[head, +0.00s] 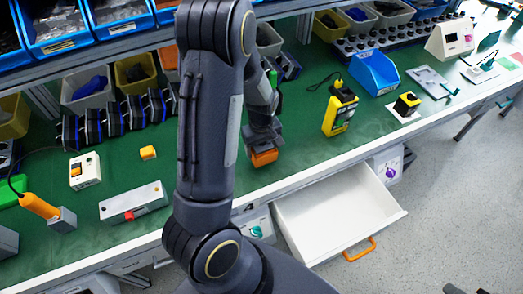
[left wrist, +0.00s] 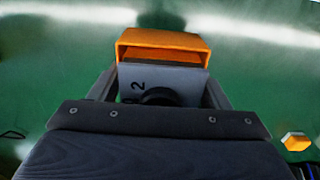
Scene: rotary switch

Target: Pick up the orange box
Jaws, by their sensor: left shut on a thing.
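An orange box (head: 264,157) is at the fingertips of my left gripper (head: 262,146) in the head view, near the front edge of the green worktop. In the left wrist view, the orange box (left wrist: 163,45) is an open-fronted shell around a grey block marked 2, between the jaws of my left gripper (left wrist: 160,82). The left gripper is shut on it. My left arm hides part of the bench. I cannot tell whether the box touches the worktop. My right gripper is not in view.
An open white drawer (head: 335,215) with an orange handle juts out below the bench. A small orange block (head: 148,152), a white switch box (head: 85,171) and a grey box (head: 133,203) lie left. A yellow device (head: 340,110) stands right. Blue bins (head: 55,25) line the back.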

